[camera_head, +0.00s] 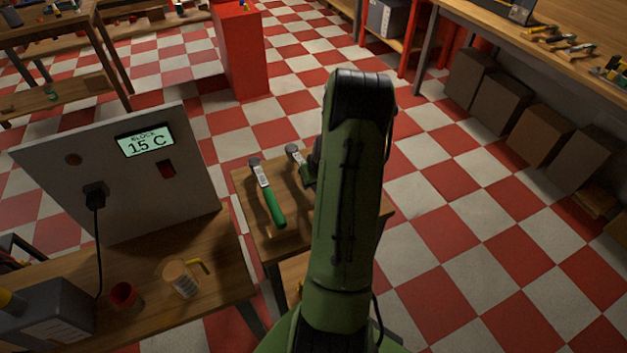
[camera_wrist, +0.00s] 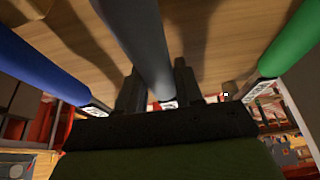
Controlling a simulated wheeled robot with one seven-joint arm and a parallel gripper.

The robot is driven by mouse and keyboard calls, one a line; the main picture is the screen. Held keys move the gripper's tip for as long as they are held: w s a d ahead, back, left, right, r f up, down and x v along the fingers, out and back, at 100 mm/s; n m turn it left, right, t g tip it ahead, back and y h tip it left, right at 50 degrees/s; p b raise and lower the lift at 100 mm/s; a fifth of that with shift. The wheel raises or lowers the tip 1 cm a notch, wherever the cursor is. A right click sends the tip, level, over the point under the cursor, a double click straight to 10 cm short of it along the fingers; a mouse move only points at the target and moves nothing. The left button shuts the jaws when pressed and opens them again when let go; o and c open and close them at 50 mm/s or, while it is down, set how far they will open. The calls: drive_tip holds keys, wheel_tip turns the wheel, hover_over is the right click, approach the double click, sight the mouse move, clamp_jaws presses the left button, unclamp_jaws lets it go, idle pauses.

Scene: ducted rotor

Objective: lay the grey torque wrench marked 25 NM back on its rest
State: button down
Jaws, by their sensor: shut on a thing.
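The grey torque wrench (camera_wrist: 145,40) passes between the two fingers of my gripper (camera_wrist: 157,88) in the wrist view, and the gripper is shut on it. Its pale label end shows just at the fingers, but the marking is not readable. In the head view a wrench head with a pale label (camera_head: 295,153) pokes out beside my arm, which hides the rest of it and most of the gripper. I cannot tell whether the grey wrench touches its rest; the rest itself is not clearly visible.
A green-handled wrench (camera_head: 272,203) lies on the small wooden table (camera_head: 250,225), to the left. The wrist view also shows a blue-handled wrench (camera_wrist: 45,75) on the other side.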

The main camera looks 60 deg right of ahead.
drive_tip(key=shift+f, duration=0.3)
drive_tip(key=c, duration=0.7)
unclamp_jaws()
drive_tip(key=shift+o, duration=0.2)
drive_tip(key=p+v, duration=0.2)
drive_tip(key=v, duration=1.3)
drive_tip(key=shift+r+p, duration=0.3)
drive_tip(key=shift+r, duration=0.1)
drive_tip(key=shift+s, duration=0.1)
